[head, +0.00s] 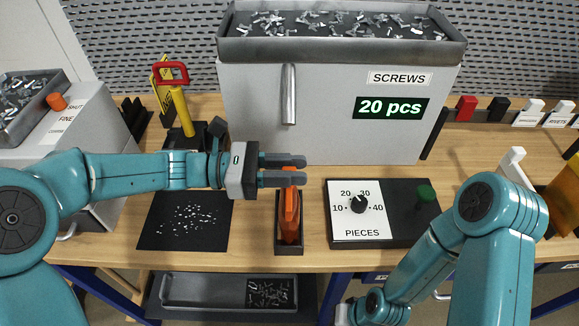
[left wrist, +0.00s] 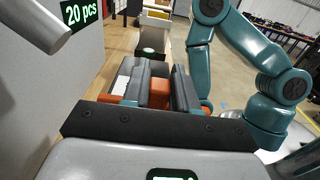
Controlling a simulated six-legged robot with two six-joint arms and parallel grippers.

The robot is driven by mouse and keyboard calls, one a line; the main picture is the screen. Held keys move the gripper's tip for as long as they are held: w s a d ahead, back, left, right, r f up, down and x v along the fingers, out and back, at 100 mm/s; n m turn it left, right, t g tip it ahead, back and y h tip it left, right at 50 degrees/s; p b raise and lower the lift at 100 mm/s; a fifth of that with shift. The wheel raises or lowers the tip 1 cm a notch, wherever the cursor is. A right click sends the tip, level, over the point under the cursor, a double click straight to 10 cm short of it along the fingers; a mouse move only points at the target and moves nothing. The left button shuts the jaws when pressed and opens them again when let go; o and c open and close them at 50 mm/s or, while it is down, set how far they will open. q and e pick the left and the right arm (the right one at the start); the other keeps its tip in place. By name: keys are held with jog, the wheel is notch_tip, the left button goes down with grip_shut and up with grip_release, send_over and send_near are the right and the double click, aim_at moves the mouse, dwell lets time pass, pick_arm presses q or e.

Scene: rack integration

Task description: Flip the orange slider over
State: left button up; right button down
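The orange slider (head: 290,218) stands in a narrow black holder (head: 289,249) on the wooden table, between a dark mat and the pieces dial box. My left gripper (head: 285,170) reaches in from the left at its upper end, with one finger on the far side and one on the near side. In the left wrist view the fingers (left wrist: 172,88) lie close together, with orange (left wrist: 159,93) filling the narrow gap between them. The near finger hides part of the slider's top. My right arm is at the lower right; its fingertips are out of view.
A grey screws bin (head: 330,110) reading 20 pcs stands just behind. The dial box (head: 385,214) with a green knob is to the right. The mat (head: 185,221) holding small bits is to the left. A red-handled yellow tool (head: 180,108) stands behind my left arm.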

pick_arm(q)
jog(key=shift+w+f, duration=0.1)
jog(key=shift+w, duration=0.05)
grip_shut()
jog(key=w+p, duration=0.2)
jog(key=w, duration=0.2)
jog(key=shift+w, duration=0.3)
jog(key=o, duration=0.6)
grip_release()
